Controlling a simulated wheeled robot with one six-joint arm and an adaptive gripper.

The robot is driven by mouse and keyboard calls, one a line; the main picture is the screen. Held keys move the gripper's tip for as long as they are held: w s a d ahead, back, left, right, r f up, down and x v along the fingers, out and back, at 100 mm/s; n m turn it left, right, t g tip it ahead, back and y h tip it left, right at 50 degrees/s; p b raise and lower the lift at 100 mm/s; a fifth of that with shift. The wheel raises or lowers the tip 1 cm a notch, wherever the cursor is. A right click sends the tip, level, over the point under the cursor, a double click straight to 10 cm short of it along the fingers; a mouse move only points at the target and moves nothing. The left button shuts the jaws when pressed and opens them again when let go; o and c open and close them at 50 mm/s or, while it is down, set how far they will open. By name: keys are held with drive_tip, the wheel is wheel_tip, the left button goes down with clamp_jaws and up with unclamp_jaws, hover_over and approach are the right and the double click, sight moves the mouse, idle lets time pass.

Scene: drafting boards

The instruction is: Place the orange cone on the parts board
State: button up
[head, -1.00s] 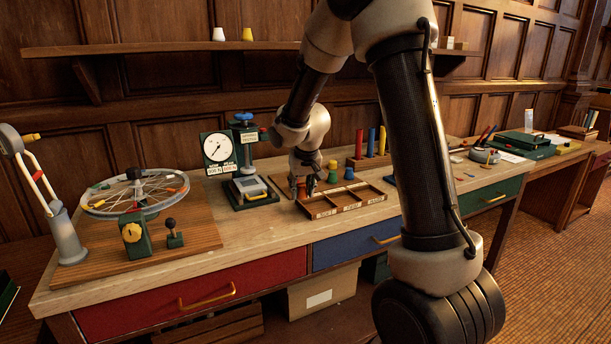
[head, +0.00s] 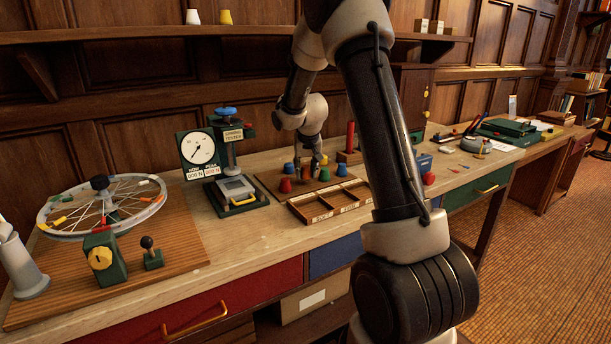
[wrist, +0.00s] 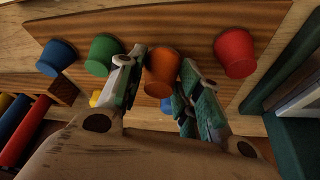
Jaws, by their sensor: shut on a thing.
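The orange cone (wrist: 162,70) is between the two fingers of my gripper (wrist: 158,88) in the wrist view, and the fingers are shut on it. It is over the brown parts board (wrist: 175,20), in line with a blue cone (wrist: 57,57), a green cone (wrist: 102,54) and a red cone (wrist: 235,52). I cannot tell whether its base touches the board. In the head view my gripper (head: 315,167) reaches down among the cones on the board (head: 268,181). The fingers and neighbouring cones make the held cone hard to pick out there.
A divided wooden tray (head: 311,215) lies in front of the board. A green tester with a dial (head: 198,147) stands to its left. A spoked wheel (head: 75,207) is further left. Upright rods, including a red one (head: 350,137), stand behind. Bare bench top shows in front of the tester.

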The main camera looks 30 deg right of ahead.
drive_tip(key=shift+f, duration=1.1)
drive_tip(key=o, duration=1)
drive_tip(key=shift+f, duration=0.15)
drive_tip(key=shift+o, duration=0.2)
